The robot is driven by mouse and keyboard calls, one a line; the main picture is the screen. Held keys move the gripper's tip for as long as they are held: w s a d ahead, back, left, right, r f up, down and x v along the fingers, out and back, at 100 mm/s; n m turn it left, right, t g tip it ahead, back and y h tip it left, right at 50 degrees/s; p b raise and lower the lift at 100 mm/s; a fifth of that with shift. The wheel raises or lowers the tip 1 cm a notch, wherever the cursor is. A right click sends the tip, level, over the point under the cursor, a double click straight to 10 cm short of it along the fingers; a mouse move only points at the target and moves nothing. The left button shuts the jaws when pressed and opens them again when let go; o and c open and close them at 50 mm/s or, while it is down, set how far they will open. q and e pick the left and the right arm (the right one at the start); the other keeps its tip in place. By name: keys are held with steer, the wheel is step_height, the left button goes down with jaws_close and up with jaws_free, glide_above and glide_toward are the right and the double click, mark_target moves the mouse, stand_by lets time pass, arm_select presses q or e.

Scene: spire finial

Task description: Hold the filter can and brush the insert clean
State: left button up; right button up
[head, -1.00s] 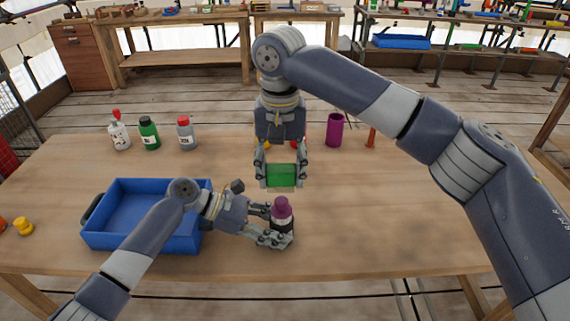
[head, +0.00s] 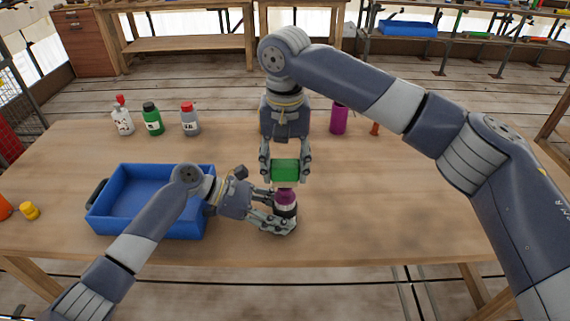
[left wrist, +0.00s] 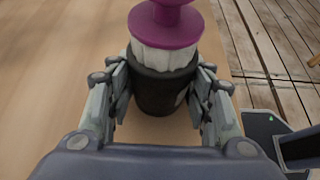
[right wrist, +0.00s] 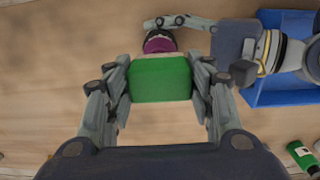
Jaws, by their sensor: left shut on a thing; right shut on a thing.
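The filter can (head: 285,212) is a black can standing upright on the table. In the left wrist view the can (left wrist: 155,92) holds a white pleated insert (left wrist: 165,58) with a purple flanged top (left wrist: 165,25). My left gripper (head: 280,214) is shut around the can's sides. My right gripper (head: 285,178) points down, shut on a green brush block (head: 285,169). The green block also shows in the right wrist view (right wrist: 160,78), with the purple top just beyond it. The block partly covers the purple top in the head view. I cannot tell whether they touch.
An empty-looking blue tray (head: 98,212) stands left of the can, under my left arm. Several bottles stand behind it, including a green one (head: 153,121). A purple cylinder (head: 339,119) stands at the back. A yellow knob (head: 30,211) lies far left. The table's right side is clear.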

steer(key=shift+f, duration=0.55)
stand_by(0.4)
steer(key=shift+a, duration=0.1)
steer(key=shift+a, duration=0.45)
steer(key=shift+d+f, duration=0.1)
steer(key=shift+d, duration=1)
steer(key=shift+a, duration=1.15)
steer(key=shift+d, duration=0.2)
